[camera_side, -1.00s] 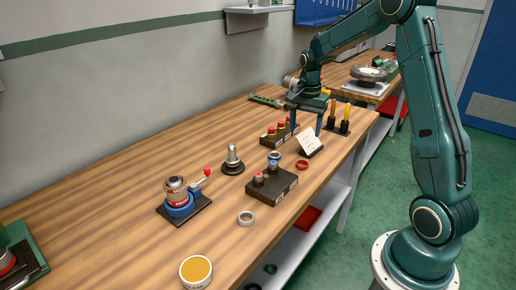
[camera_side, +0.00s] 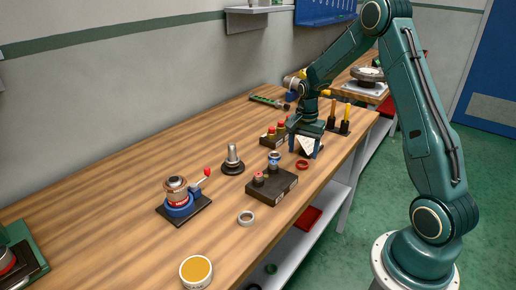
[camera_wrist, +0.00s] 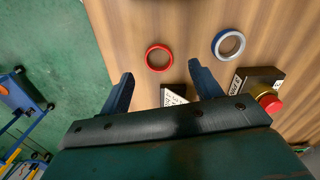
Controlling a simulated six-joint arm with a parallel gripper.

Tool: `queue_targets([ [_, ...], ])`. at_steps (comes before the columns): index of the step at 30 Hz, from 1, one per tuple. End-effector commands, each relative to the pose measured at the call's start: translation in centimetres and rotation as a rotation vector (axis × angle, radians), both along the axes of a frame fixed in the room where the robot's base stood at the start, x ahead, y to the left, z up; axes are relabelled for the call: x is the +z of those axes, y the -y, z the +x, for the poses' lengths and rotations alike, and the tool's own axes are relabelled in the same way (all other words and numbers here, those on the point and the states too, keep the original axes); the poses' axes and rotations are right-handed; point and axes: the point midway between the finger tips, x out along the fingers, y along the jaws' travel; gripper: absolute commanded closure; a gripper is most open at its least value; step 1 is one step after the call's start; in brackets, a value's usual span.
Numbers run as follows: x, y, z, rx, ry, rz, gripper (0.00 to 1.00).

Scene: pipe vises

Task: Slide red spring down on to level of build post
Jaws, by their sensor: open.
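A red ring (camera_side: 302,164), the only loose red coil-like part I see, lies flat on the bench; it also shows in the wrist view (camera_wrist: 159,57). I cannot make out spring coils. My gripper (camera_side: 304,152) is open and empty, behind the red ring. In the wrist view, the ring lies ahead of the gap between my fingers (camera_wrist: 160,72).
A white card (camera_side: 306,146) on a dark stand is partly hidden behind my gripper. A blue-based vise (camera_side: 180,205), a grey ring (camera_side: 246,218) and a yellow-topped tin (camera_side: 196,272) stand nearer the camera.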

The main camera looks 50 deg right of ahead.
Motion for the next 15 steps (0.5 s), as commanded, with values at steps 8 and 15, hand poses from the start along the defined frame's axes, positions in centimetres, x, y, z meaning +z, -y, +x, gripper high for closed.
queue_targets([
  [8,-3.2,0.1,-0.3,0.000,-0.003,0.001,0.36],
  [15,-4.3,0.1,-0.2,0.001,-0.001,0.000,0.36],
])
